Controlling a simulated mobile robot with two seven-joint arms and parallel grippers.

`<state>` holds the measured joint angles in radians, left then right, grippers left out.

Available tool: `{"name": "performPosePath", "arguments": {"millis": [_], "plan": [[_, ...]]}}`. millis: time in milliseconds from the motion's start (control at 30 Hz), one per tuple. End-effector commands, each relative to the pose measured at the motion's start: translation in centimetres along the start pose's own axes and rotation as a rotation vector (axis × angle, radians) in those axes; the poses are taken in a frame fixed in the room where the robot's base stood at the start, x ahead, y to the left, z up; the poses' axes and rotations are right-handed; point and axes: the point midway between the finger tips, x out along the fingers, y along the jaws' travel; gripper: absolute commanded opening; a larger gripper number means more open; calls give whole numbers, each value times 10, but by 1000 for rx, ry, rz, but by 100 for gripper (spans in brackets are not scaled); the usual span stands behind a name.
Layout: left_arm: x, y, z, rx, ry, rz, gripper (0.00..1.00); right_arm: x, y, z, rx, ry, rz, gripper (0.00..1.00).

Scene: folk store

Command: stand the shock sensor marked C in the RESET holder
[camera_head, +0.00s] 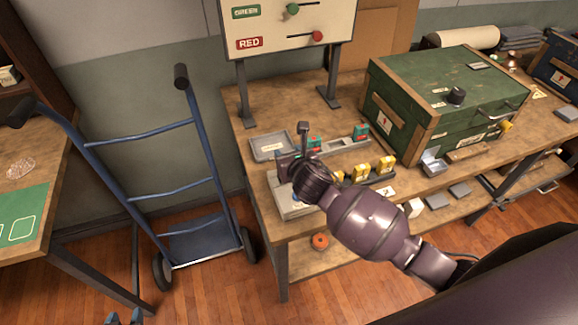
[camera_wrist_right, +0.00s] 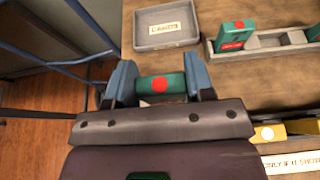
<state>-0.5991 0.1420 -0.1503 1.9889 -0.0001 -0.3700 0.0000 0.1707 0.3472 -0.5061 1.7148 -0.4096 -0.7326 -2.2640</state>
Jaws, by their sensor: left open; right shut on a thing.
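My right gripper (camera_wrist_right: 160,82) is shut on a green sensor (camera_wrist_right: 146,86) with a red dot, held sideways between its blue fingers. No letter shows on its visible face. In the head view my right gripper (camera_head: 285,167) is above the table's left front part, and my wrist hides most of what it holds. A grey slotted rack (camera_head: 341,143) behind it holds green sensors (camera_head: 361,131); one also shows in the right wrist view (camera_wrist_right: 237,30). I cannot read a RESET mark on any holder. My left gripper (camera_head: 125,317) is open and empty at the bottom left edge.
A grey labelled tray (camera_head: 270,146) lies left of the rack. Yellow blocks (camera_head: 362,169) stand in a dark rack nearer the front. A pale grey unit (camera_head: 290,208) sits under my right wrist. A large green case (camera_head: 440,95) and a signboard stand behind. A blue hand truck (camera_head: 150,190) stands left.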

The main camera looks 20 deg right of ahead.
Motion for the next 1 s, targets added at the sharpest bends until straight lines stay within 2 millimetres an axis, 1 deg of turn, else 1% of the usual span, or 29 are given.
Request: {"name": "performPosePath", "arguments": {"millis": [200, 300, 767, 800, 933, 967, 1000], "plan": [[4, 0, 3, 1, 5, 0, 43, 11, 0, -28, 2, 4, 0, 24], [5, 1, 5, 1, 4, 0, 43, 15, 0, -37, 2, 3, 0, 24], [4, 0, 10, 0, -2, -1, 43, 17, 0, -42, 0, 1, 1, 24], [3, 0, 10, 0, -4, -1, 43, 17, 0, -42, 1, 2, 0, 52], [3, 0, 12, 0, -8, -1, 43, 17, 0, -42, 1, 2, 0, 72], [2, 0, 13, 0, -9, -1, 43, 17, 0, -42, 1, 2, 0, 74], [2, 0, 13, 0, -9, -1, 43, 17, 0, -42, 1, 2, 0, 74]]}}
